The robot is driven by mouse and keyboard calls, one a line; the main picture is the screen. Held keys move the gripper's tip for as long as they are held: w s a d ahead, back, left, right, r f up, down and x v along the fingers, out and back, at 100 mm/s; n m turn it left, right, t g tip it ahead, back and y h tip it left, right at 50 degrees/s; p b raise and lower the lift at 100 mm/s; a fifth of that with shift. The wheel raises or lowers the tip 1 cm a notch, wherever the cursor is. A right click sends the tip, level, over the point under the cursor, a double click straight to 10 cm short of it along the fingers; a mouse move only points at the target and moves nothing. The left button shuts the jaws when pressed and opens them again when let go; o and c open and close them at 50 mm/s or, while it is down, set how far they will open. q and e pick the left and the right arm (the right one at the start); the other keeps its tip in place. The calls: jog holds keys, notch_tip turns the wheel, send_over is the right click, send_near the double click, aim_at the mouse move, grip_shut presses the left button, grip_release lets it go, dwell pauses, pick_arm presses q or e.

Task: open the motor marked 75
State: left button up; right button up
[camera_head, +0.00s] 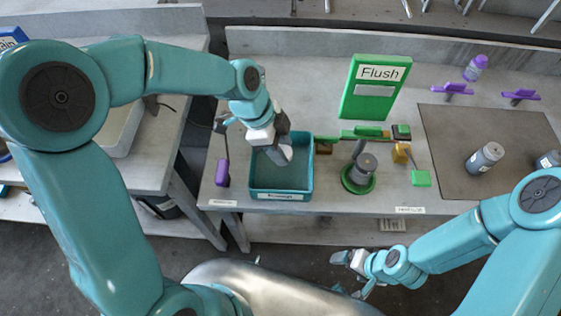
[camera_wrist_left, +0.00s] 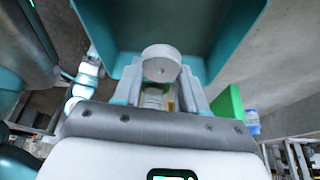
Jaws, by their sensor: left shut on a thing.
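My left gripper (camera_head: 279,150) is over the teal bin (camera_head: 253,180), pointing down into it. In the left wrist view, the left gripper (camera_wrist_left: 162,85) is shut on a grey round-ended piece (camera_wrist_left: 162,62), with the teal bin beyond. I cannot read a number on that piece. A grey motor-like cylinder (camera_head: 366,163) stands upright on a round green base. Another grey cylinder with a label (camera_head: 485,157) lies tilted on the dark mat, and a similar one (camera_head: 549,160) is at the right edge. Their numbers are too small to read. My right gripper (camera_head: 348,272) is open and empty, in front of the bench.
A green "Flush" board (camera_head: 375,87) stands at the back. Green and yellow fixtures (camera_head: 400,152) are beside the green base. A purple-capped bottle (camera_head: 476,67) and purple handles (camera_head: 453,88) are at the back right. The dark mat (camera_head: 450,135) has free room.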

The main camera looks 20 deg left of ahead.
aim_at(286, 171)
pick_arm(q)
notch_tip(286, 171, down, 7)
jog(key=shift+f, duration=0.1)
dwell(0.3)
jog(key=shift+f+b, duration=0.15)
jog(key=shift+b, duration=0.2)
jog(key=o, duration=1.2)
jog(key=shift+c, duration=0.2)
jog(key=v, duration=1.2)
jog(key=shift+r+p, duration=0.25)
jog(key=shift+p, duration=0.1)
